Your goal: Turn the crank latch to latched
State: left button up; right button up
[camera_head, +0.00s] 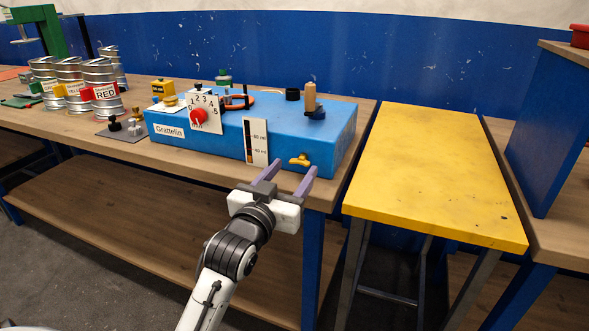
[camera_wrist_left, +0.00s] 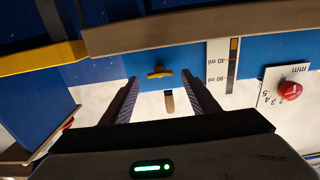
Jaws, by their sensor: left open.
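The blue machine box (camera_head: 225,138) labelled Grattelin stands on the wooden workbench. A wooden peg handle (camera_head: 310,97) rises upright from a dark blue base on its top right; this looks like the crank. A yellow wing-shaped knob (camera_head: 299,160) sits low on its front face. My left gripper (camera_head: 292,165) is open and empty in front of that face. In the left wrist view the yellow knob (camera_wrist_left: 158,72) shows between the fingertips, and the peg handle (camera_wrist_left: 169,101) also shows between the fingers. Contact cannot be told. My right gripper is not in view.
A dial with a red knob (camera_head: 198,116) and a ml gauge (camera_head: 255,142) are on the box front. Several metal spiral cans (camera_head: 101,83) stand at left. A yellow table (camera_head: 430,170) to the right is bare.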

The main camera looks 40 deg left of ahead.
pick_arm(q)
jog(key=shift+x, duration=0.85)
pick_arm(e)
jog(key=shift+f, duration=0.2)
